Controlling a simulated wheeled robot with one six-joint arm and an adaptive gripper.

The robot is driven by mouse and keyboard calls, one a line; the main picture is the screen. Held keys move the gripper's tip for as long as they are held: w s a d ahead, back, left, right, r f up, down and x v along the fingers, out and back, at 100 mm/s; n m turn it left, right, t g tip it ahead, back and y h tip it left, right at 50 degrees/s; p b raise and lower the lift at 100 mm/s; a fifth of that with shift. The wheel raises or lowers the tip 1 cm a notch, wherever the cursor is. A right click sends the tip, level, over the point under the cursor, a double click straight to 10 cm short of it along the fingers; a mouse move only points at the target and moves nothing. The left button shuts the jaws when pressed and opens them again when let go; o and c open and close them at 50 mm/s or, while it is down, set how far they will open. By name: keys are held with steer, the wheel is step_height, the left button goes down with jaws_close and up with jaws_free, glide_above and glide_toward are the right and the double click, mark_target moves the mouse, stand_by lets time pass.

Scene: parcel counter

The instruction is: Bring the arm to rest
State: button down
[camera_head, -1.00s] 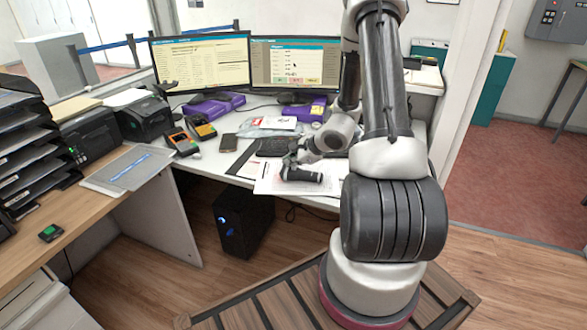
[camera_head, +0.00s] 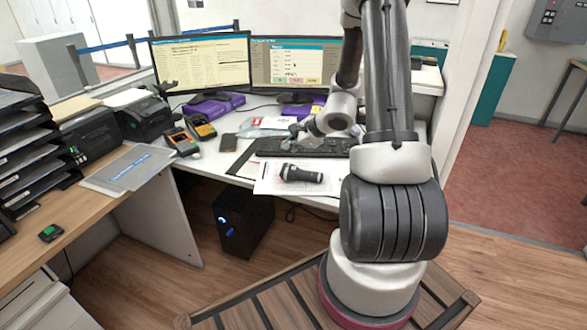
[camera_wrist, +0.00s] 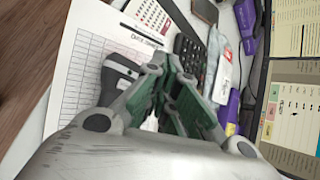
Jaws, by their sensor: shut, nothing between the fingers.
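My gripper (camera_head: 296,130) is above the back of the desk, over the keyboard (camera_head: 305,147), shut and empty. In the wrist view its green-padded fingers (camera_wrist: 168,92) fill the middle. My arm rises in front of the right monitor and the right part of the desk, hiding some of both. A dark handheld device (camera_head: 302,174) lies on a printed sheet (camera_head: 268,184) near the desk's front edge, apart from my gripper. In the wrist view the device (camera_wrist: 120,72) is partly hidden behind the fingers.
Two monitors (camera_head: 203,62) stand at the back of the desk, with purple boxes (camera_head: 213,105) below them. Card terminals (camera_head: 200,127), a phone (camera_head: 229,143) and a plastic bag (camera_head: 258,132) lie left of my gripper. Black paper trays (camera_head: 25,140) stand at far left.

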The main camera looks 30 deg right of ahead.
steer(key=shift+r, duration=0.55)
steer(key=s+a+r+n+g+y, duration=0.1)
steer(key=s+a+r+n+g, duration=0.25)
steer(key=s+n, duration=0.4)
steer(key=s+a+r+n+g+y, duration=0.2)
steer(key=s+a+r+n+g, duration=0.15)
steer(key=s, duration=0.75)
steer(key=s+r+n+t+h, duration=0.1)
steer(key=s+r+n+h, duration=0.2)
steer(key=s+r+n, duration=0.3)
steer(key=s+r+n+t+h, duration=0.1)
steer(key=s+r+n+h, duration=0.2)
steer(key=s+r+n, duration=0.3)
steer(key=shift+d+r+t, duration=0.4)
steer(key=shift+r, duration=2.2)
